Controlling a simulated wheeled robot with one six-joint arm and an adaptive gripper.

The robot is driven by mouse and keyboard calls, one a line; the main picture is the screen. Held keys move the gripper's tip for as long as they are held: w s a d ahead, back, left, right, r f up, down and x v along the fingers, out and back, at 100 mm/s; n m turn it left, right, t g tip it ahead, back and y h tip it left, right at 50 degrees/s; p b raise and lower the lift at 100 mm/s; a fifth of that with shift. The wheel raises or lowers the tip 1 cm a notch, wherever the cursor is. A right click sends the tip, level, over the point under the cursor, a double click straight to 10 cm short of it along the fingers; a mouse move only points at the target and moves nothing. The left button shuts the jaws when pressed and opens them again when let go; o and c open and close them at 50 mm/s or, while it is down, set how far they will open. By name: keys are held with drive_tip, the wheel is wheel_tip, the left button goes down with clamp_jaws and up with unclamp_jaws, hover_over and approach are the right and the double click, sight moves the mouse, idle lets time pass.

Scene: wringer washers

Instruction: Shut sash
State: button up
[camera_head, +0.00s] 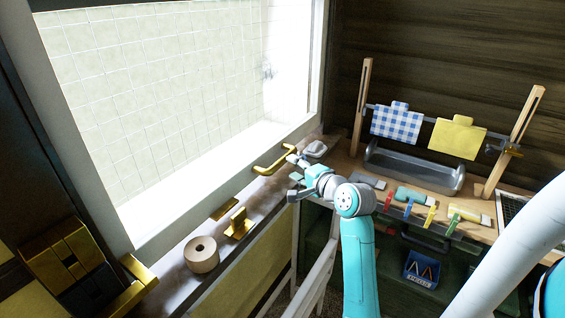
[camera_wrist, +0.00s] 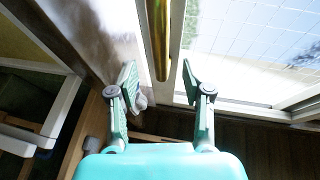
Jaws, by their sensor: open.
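The white-framed window sash (camera_head: 215,172) fills the upper left of the head view, with a pale tiled surface showing through it. A brass bar handle (camera_head: 270,168) is at its lower right, above the sill. My gripper (camera_head: 292,177) is open at the handle's right end. In the wrist view the brass handle (camera_wrist: 160,35) comes down from the top, between the two spread fingers of my gripper (camera_wrist: 159,76). I see no finger clearly touching it. How far the sash stands open cannot be told.
The sill (camera_head: 180,260) carries a tan roll (camera_head: 201,254), a brass bracket (camera_head: 238,223) and a pale object (camera_head: 316,149) beyond the handle. A wooden bench (camera_head: 350,172) at right holds a metal trough (camera_head: 415,170), hanging cloths and several pegs. A white rail (camera_head: 318,268) stands below.

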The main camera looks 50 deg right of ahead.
sight(282, 162)
drive_tip(key=x, duration=0.7)
drive_tip(key=shift+c, duration=0.3)
clamp_jaws()
drive_tip(key=shift+f, duration=0.1)
